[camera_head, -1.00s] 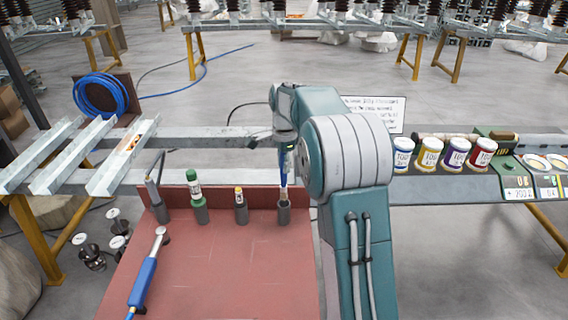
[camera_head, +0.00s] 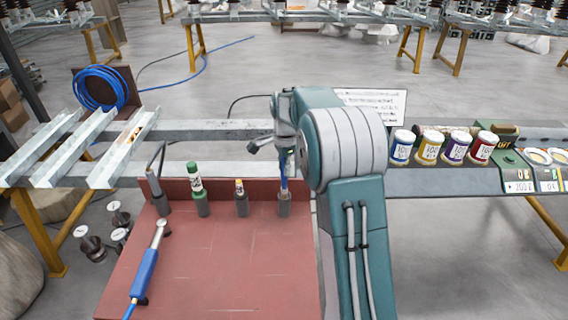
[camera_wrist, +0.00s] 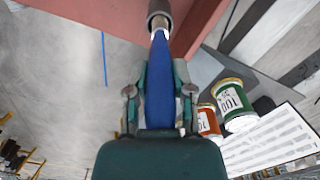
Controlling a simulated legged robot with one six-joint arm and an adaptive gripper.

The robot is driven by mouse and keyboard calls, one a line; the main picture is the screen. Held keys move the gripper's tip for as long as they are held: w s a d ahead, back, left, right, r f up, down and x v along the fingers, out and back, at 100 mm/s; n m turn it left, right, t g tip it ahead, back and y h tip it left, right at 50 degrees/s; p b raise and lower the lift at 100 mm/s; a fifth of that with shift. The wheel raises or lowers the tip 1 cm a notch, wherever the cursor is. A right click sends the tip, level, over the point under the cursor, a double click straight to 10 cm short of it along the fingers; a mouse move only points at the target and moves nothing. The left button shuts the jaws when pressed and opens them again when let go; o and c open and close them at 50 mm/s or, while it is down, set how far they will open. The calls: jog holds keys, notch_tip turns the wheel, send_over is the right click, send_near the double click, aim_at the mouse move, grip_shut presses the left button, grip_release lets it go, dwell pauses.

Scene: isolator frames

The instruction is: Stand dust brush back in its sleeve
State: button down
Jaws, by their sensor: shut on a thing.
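My gripper (camera_head: 286,158) is shut on the dust brush (camera_head: 285,183), a slim tool with a blue handle. The brush is roughly upright, directly above the rightmost grey sleeve (camera_head: 284,207) at the red panel's back edge. Its lower end meets the sleeve's mouth and seems partly inside; the depth is hidden. In the wrist view the blue handle of the brush (camera_wrist: 160,75) runs between the two fingers, and its pale lower part reaches the round rim of the sleeve (camera_wrist: 158,7).
A blue-handled tool (camera_head: 146,272) lies at the left. Several labelled cans (camera_head: 429,147) stand right of my arm.

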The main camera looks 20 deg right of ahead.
aim_at(284, 188)
jog(key=shift+f, duration=3.25)
jog(key=shift+c, duration=2)
grip_release()
notch_tip(284, 188, up, 11)
jog(key=shift+d+f, duration=0.1)
jog(key=shift+r, duration=0.55)
